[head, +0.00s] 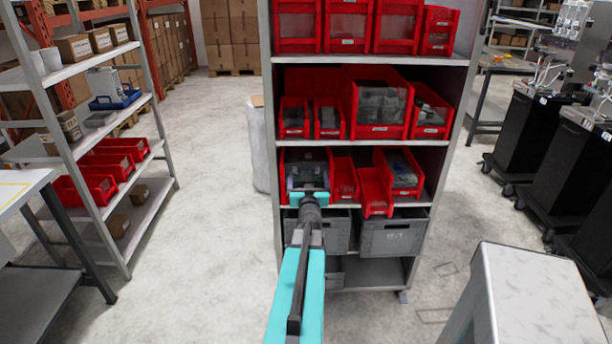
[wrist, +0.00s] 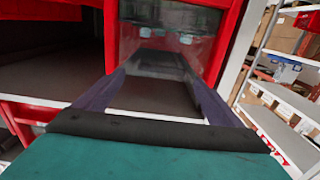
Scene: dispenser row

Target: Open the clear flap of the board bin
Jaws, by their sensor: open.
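A large red bin with a clear front stands at the left end of the third shelf in the head view; I take it for the board bin (head: 306,155). In the wrist view its red frame (wrist: 236,45) surrounds a clear flap (wrist: 168,32), which shows reflections and a dark interior. My gripper (head: 308,180) is in front of this bin and covers part of it. In the wrist view my gripper (wrist: 158,70) is open, its two dark fingers apart and pointing at the flap, with nothing seen between them. I cannot tell whether the fingertips touch the flap.
Smaller red bins (head: 344,180) stand to its right, one (head: 375,192) jutting forward. Grey crates (head: 393,236) sit on the shelf below. A side shelf (head: 90,150) with red bins stands left. Black carts (head: 525,130) stand right. The floor between is clear.

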